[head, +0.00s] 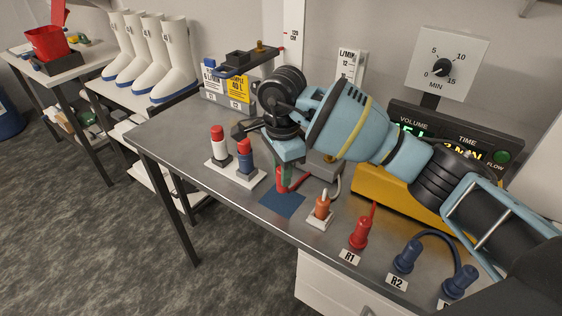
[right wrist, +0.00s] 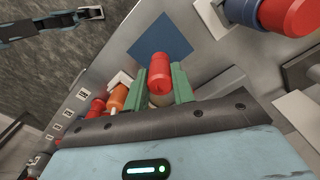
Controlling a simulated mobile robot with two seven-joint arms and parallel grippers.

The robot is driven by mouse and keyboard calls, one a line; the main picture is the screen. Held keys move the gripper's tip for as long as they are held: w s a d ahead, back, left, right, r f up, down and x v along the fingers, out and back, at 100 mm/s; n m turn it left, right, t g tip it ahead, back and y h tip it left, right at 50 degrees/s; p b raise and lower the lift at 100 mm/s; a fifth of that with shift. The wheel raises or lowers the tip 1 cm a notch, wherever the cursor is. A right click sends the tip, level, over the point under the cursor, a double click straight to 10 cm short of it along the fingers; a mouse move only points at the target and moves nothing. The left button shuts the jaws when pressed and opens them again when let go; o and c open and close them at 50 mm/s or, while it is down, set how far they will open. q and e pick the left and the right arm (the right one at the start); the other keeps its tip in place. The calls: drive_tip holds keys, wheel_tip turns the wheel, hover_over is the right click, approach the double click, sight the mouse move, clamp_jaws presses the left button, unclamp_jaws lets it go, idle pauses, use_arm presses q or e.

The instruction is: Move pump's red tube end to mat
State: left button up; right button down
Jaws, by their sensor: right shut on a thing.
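My right gripper (head: 284,176) is shut on a red tube end (head: 294,181), just above the blue mat (head: 282,205). In the right wrist view the red tube end (right wrist: 160,72) sits between the green fingers of the gripper (right wrist: 160,88), with the mat (right wrist: 160,37) beyond it. Whether the tube end touches the mat is unclear. The yellow pump (head: 385,187) with its lit volume and time display stands behind, partly hidden by my right arm. My left gripper is not in view.
A white holder (head: 236,173) with two red-capped cylinders stands left of the mat. An orange plug (head: 322,207) on a white base, a red plug (head: 360,234) at R1 and a blue plug (head: 407,256) at R2 line the front right.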

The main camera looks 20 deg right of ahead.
wheel_tip(320, 180, down, 3)
drive_tip(key=shift+r+b, duration=0.1)
drive_tip(key=shift+b, duration=0.3)
drive_tip(key=shift+f, duration=0.25)
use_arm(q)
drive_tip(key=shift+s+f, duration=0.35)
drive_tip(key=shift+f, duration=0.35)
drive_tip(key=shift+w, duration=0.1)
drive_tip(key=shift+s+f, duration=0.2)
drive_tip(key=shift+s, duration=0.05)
use_arm(e)
drive_tip(key=shift+f, duration=0.25)
drive_tip(key=c, duration=1.1)
unclamp_jaws()
